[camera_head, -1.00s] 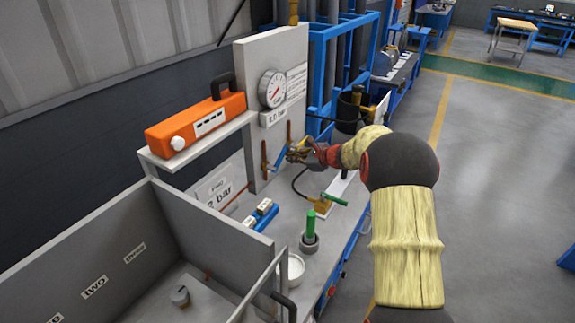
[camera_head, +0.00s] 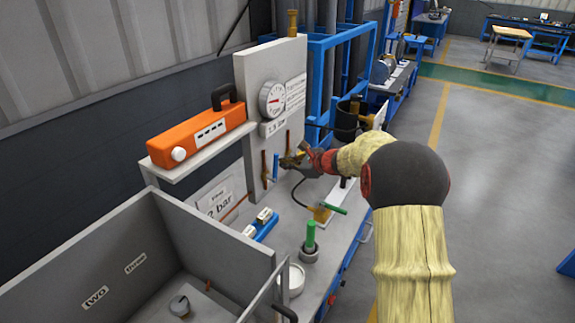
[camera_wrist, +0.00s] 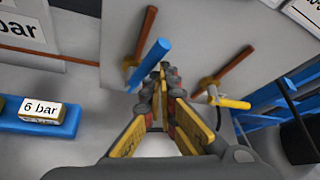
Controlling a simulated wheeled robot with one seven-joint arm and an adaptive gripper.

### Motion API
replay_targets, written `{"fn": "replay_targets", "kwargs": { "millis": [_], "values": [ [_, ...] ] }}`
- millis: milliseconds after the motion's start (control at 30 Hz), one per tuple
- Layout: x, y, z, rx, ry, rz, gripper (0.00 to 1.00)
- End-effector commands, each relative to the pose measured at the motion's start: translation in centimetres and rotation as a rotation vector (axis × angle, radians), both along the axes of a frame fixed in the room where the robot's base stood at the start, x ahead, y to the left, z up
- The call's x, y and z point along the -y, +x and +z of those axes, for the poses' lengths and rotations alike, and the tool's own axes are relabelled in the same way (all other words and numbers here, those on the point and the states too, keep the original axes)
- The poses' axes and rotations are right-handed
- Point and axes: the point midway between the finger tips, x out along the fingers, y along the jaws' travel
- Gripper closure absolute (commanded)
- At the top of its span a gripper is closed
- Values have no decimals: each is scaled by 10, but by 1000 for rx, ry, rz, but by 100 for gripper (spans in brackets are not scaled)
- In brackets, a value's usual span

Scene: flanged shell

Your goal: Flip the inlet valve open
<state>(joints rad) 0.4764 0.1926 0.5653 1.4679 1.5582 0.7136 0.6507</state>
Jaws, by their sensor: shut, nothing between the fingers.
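The valve's blue lever (camera_head: 276,167) stands nearly upright on the grey panel (camera_head: 262,130), between two copper-coloured pipes (camera_head: 264,168). In the wrist view the blue lever (camera_wrist: 150,64) runs slantwise just left of my fingertips. My gripper (camera_head: 287,161) is shut and empty, at the right side of the lever; it also shows in the wrist view (camera_wrist: 160,76). I cannot tell whether the fingertips touch the lever.
An orange case (camera_head: 198,134) sits on a shelf left of the panel. A blue block (camera_head: 262,224), a green-handled fitting (camera_head: 332,209) and a green upright piece (camera_head: 310,236) stand on the bench. A grey bin (camera_head: 150,255) fills the front left.

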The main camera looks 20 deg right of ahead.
Motion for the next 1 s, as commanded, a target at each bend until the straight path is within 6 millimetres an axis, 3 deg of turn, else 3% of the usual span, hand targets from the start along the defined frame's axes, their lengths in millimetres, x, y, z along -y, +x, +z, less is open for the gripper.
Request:
{"fn": "replay_targets", "kwargs": {
  "millis": [833,1000],
  "values": [
    [-4,-4,3,0,0,0,100],
    [1,-16,10,1,0,-2,100]
  ]
}}
